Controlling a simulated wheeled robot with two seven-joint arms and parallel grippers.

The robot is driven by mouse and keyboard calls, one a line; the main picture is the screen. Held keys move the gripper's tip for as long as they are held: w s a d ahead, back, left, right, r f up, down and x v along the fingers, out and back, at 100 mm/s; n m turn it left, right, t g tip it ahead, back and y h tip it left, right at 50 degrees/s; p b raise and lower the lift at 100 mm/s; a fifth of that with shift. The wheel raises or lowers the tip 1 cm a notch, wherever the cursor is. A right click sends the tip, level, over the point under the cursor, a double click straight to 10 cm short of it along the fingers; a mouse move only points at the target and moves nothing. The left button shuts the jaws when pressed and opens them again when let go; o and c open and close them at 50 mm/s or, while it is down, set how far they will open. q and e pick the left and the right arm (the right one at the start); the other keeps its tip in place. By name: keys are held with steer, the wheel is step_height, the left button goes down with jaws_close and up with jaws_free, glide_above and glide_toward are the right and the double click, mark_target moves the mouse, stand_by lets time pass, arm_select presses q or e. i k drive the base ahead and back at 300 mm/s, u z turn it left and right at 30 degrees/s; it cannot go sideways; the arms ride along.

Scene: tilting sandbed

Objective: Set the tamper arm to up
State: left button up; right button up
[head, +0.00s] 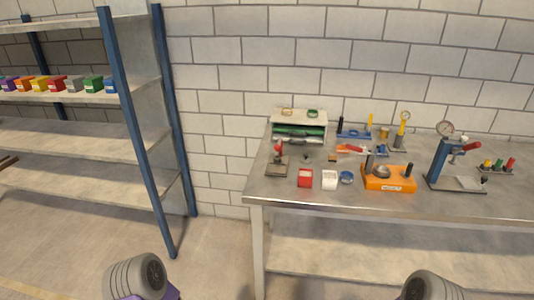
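I cannot tell for certain which device bears the tamper arm. A blue upright stand (446,162) with a round gauge on top stands at the right of the workbench. A red-tipped lever (471,147) sticks out to its right, about level or slightly raised. A small fixture with a red knob (278,150) on a dark base stands at the bench's left end. Its detail is too small to read. Neither of my grippers is in view. Only grey rounded parts of my arms show at the bottom edge, well short of the bench.
The metal workbench (300,197) also holds an orange block (389,183), a red box (305,178), a white box (329,180), a blue ring (347,177) and a green-drawered cabinet (299,128). A blue-posted shelf (135,130) stands left. Floor between is clear.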

mark_target(276, 159)
steer(key=u, duration=0.5)
steer(key=k, duration=1.2)
steer(key=z, duration=0.3)
steer(key=i, duration=0.7)
steer(key=z, duration=0.65)
steer(key=i, duration=0.9)
steer(key=u, duration=0.35)
